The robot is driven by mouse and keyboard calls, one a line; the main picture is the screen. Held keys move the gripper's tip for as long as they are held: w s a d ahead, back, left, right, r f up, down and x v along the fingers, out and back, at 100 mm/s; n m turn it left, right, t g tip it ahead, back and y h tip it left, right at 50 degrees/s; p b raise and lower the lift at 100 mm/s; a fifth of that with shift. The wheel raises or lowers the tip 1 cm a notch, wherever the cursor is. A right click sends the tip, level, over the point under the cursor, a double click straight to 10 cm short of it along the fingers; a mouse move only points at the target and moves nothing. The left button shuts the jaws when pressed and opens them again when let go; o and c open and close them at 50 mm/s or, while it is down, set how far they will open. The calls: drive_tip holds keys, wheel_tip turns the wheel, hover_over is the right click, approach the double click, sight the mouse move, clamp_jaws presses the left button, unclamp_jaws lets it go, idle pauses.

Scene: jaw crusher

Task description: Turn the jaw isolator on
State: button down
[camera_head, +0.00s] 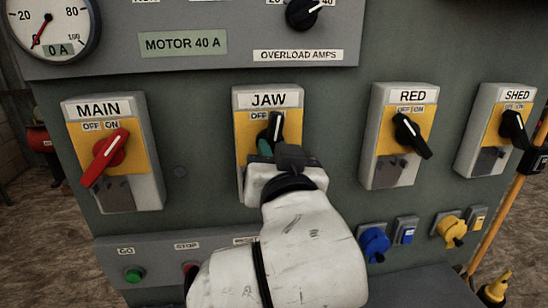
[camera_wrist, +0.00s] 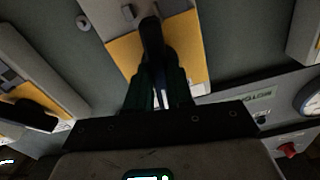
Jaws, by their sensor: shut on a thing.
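The JAW isolator (camera_head: 245,160) is a grey box with a yellow plate in the middle of the panel in the head view. Its black handle (camera_head: 276,124) stands near upright, its top end covering the spot beside OFF where ON would be. My gripper (camera_head: 267,147) is at the handle from below and hides the lower part of the box. In the wrist view, the dark green fingers of my gripper (camera_wrist: 158,90) are closed around the black handle (camera_wrist: 151,40), with the yellow plate (camera_wrist: 187,45) behind. Exactly how the fingers meet the handle is dark.
The MAIN isolator (camera_head: 140,160) with a slanted red handle is at left. The RED (camera_head: 385,170) and SHED (camera_head: 490,160) isolators have black handles and stand at right. Coloured sockets (camera_head: 375,243) and a green GO button (camera_head: 134,275) are below. An ammeter (camera_head: 50,25) is upper left.

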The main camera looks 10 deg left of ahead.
drive_tip(key=m+b, duration=0.2)
drive_tip(key=m, duration=0.5)
drive_tip(key=shift+f, duration=0.1)
idle(0.5)
drive_tip(key=c, duration=1)
unclamp_jaws()
drive_tip(key=b+v, duration=0.1)
drive_tip(key=v, duration=0.9)
drive_tip(key=shift+s, duration=0.4)
drive_tip(key=shift+d, duration=0.1)
